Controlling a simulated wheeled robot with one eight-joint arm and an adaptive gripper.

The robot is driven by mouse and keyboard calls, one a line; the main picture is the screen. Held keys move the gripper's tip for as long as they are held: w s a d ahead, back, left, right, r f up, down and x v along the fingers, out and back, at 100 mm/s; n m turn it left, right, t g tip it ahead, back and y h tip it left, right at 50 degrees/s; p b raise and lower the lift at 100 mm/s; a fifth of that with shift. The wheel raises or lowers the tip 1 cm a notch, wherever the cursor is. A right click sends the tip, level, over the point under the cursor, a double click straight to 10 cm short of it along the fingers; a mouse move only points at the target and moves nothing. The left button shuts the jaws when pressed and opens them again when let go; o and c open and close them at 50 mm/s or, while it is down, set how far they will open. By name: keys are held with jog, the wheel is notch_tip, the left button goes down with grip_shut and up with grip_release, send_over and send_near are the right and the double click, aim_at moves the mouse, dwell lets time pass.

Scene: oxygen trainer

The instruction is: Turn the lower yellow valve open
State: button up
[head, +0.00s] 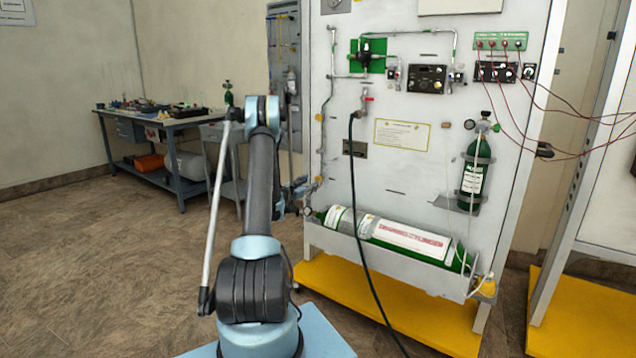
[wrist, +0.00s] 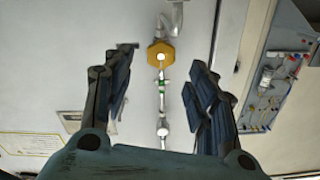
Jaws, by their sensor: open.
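The lower yellow valve (wrist: 161,53) shows in the wrist view as a yellow knob with a pale centre, on a thin pipe against the pale panel. It lies just beyond the fingertips, midway between them across the picture. My gripper (wrist: 159,78) is open and empty, one dark finger on each side. I cannot tell how far off the valve is. In the head view the lower yellow valve (head: 319,180) is small, at the panel's left edge.
A large green-and-white cylinder (head: 400,238) lies in a tray below on the panel. A black hose (head: 356,200) hangs down its front. An upper yellow valve (head: 319,117) sits on the same pipe. A workbench (head: 165,122) stands at the back left. Floor on the left is clear.

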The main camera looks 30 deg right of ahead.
aim_at(317, 179)
jog(key=x, duration=0.8)
jog(key=c, duration=1.1)
